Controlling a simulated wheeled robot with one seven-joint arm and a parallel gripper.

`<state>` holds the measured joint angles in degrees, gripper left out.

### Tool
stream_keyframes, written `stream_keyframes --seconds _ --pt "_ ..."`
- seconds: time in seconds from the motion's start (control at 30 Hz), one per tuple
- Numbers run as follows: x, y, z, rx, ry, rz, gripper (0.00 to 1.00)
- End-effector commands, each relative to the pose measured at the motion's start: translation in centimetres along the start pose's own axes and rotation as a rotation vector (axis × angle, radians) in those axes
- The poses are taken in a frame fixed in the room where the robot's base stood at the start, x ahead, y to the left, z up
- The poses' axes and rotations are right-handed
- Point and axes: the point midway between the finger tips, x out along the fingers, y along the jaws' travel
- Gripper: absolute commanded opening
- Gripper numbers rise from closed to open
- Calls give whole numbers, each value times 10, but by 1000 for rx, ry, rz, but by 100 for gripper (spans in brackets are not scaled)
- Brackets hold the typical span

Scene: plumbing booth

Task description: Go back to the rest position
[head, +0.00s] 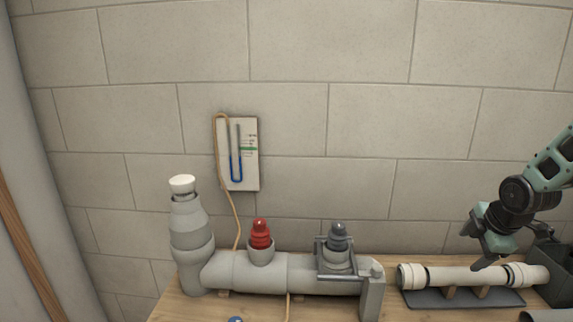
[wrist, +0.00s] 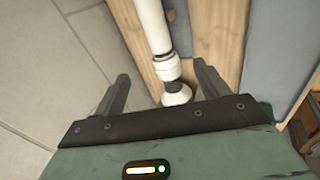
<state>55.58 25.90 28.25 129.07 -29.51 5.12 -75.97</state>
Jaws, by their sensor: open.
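My gripper (head: 482,254) is at the right of the head view, just above a cream pipe (head: 455,276) with collared ends. The pipe lies on wooden supports over a dark mat (head: 425,298). In the wrist view my gripper (wrist: 163,86) is open, its two fingers spread apart. A white pipe with a collar and rounded end (wrist: 151,35) shows between and beyond the fingers. Nothing is visibly held. Whether a finger touches the pipe cannot be told.
A grey pipe assembly (head: 235,270) with a red plug (head: 261,235) and a dark plug (head: 338,237) stands on the wooden bench (head: 395,312). A dark bin (head: 556,265) is at far right. A gauge board (head: 237,155) hangs on the wall.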

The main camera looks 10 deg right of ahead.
Motion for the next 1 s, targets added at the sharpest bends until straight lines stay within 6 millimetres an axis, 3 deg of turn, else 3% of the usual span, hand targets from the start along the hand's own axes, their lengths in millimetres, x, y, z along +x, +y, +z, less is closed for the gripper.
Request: stream_keyframes --seconds 0.03,0.2,0.37,0.5,0.7,0.9,1.0 --pt "-6 -2 -33 9 11 -23 74" --pt "-30 -30 -127 124 22 -116 74" --pt "-60 -73 -201 235 11 -196 74" --pt "-92 -121 -253 327 -11 -262 74" --pt "-141 -200 -299 456 -62 -347 74" --pt "-179 -262 -312 553 -117 -408 74" --pt "-188 -278 -313 581 -135 -423 74"
